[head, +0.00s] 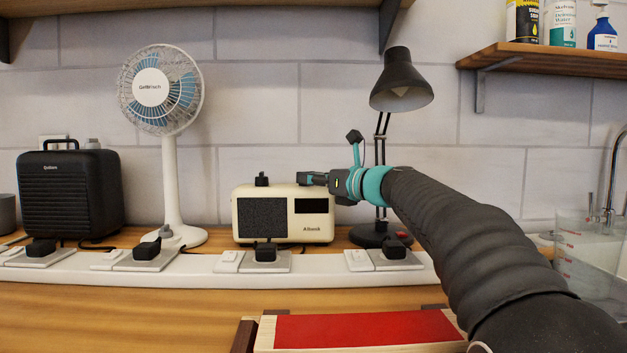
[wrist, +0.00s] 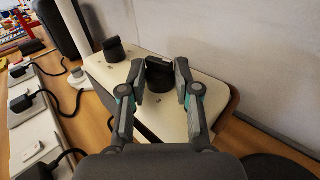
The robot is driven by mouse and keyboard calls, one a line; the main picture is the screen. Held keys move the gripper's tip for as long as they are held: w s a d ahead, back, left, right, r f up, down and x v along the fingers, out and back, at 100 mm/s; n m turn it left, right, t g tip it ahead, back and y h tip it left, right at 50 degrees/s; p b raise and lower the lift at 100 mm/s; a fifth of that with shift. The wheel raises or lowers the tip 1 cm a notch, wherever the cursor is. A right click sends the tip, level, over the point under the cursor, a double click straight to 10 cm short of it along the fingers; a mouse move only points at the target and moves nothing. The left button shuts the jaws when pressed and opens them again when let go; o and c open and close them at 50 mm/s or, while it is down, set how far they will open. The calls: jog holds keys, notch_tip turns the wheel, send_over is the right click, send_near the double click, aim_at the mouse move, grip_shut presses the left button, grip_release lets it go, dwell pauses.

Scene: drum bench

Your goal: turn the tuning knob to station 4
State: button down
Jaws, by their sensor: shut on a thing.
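The cream radio (head: 285,230) stands on the bench against the wall, with a dark speaker grille and a small dark display. Two black knobs sit on its top. The left knob (head: 261,180) is free; it also shows in the wrist view (wrist: 113,50). My gripper (head: 312,179) reaches in from the right over the radio's top. In the wrist view my gripper (wrist: 160,80) has one finger on each side of the other black knob (wrist: 158,70) and is shut on it. Small marks on the top near this knob are too small to read.
A black lamp (head: 401,92) stands right of the radio, close behind my arm. A white fan (head: 160,90) and a black speaker-like box (head: 70,195) stand to the left. A white power strip (head: 195,268) with several plugs runs along the front.

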jog(key=m+t+h, duration=0.1)
jog(key=h, duration=0.1)
jog(key=m+t+h, duration=0.1)
jog(key=m, duration=0.1)
jog(key=a+m+t+h, duration=0.1)
jog(key=h, duration=0.1)
jog(key=shift+s+t+h, duration=0.3)
jog(key=shift+s+t, duration=0.05)
jog(key=shift+t, duration=0.05)
jog(key=m+h, duration=0.1)
jog(key=h, duration=0.1)
jog(key=m+t+h+p, duration=0.1)
jog(key=m+h, duration=0.2)
jog(key=h, duration=0.1)
jog(key=shift+a+r+m+t, duration=0.1)
jog(key=shift+a+m+t, duration=0.2)
jog(key=shift+a, duration=0.1)
jog(key=m+h, duration=0.1)
jog(key=h, duration=0.1)
jog(key=m+g+h, duration=0.1)
jog(key=m+h, duration=0.1)
jog(key=h, duration=0.1)
jog(key=m+h, duration=0.2)
jog(key=h, duration=0.1)
jog(key=shift+w+a+p, duration=0.1)
jog(key=shift+a+p, duration=0.3)
jog(key=shift+w+a+m+g+h, duration=0.15)
jog(key=shift+m+g+h, duration=1.15)
jog(key=shift+h, duration=0.7)
jog(key=shift+m, duration=0.3)
